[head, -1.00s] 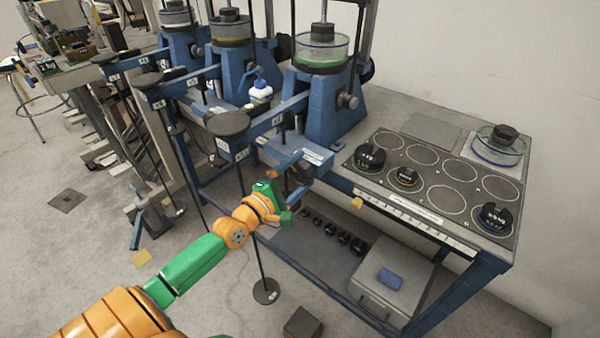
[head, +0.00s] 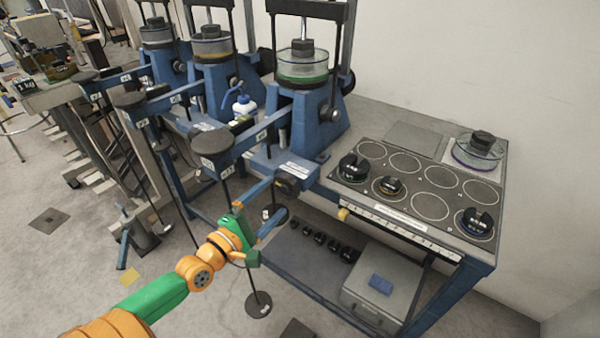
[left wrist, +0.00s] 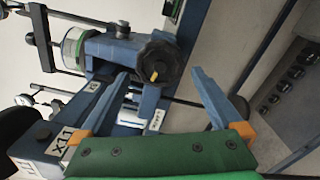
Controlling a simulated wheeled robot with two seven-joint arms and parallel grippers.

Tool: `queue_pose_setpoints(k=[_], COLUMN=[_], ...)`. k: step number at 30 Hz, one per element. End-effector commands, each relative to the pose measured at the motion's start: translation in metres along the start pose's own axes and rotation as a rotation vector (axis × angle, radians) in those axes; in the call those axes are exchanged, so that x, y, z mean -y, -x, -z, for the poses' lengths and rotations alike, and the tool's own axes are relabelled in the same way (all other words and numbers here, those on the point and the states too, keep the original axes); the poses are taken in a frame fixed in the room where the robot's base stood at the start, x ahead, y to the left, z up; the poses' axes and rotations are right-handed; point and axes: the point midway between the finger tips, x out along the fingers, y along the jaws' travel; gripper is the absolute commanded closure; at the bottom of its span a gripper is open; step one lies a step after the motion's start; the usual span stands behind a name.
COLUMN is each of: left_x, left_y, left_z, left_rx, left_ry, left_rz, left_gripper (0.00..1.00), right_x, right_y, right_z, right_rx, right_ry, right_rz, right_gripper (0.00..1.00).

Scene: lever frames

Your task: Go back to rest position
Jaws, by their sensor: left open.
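My left gripper (head: 279,197) is at the middle of the head view, in front of the blue lever frame with the green-ringed dish (head: 302,72). Its two blue fingers are spread with nothing between them. In the left wrist view the open fingers (left wrist: 160,78) show with orange bases. A black knob (left wrist: 156,62) with a yellow mark lies beyond the gap, and the fingers look clear of it. The same knob shows in the head view (head: 293,178). My right gripper is in neither view.
Black weights stand on the bench plate (head: 402,211) to the right. A lever arm with a round pad (head: 211,142) and a hanging rod with a disc base (head: 258,304) are close to my left arm. A grey box (head: 360,297) sits on the lower shelf.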

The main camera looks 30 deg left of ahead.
Motion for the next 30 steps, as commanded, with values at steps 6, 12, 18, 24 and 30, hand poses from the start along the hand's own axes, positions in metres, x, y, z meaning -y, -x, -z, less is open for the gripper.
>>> queue_pose_setpoints(k=[6,12,18,24,30], left_x=[0.028,0.194,0.345,0.402,0.408], left_y=[0.005,0.078,0.212,0.308,0.325], left_z=[0.020,0.082,0.058,0.013,0.005], left_rx=[-0.060,-0.119,0.380,0.963,1.088], left_ry=[-0.124,-0.776,-1.325,-1.581,-1.623], left_rz=[0.069,0.599,1.163,1.338,1.345], left_gripper=[0.00,0.00,0.00,0.00,0.00], right_x=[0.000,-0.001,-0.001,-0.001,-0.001], right_y=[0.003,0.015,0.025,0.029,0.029], right_z=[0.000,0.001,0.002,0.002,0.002], right_rx=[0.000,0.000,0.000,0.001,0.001], right_ry=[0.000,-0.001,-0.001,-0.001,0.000], right_rz=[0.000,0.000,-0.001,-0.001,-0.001], right_gripper=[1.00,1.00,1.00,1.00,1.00])
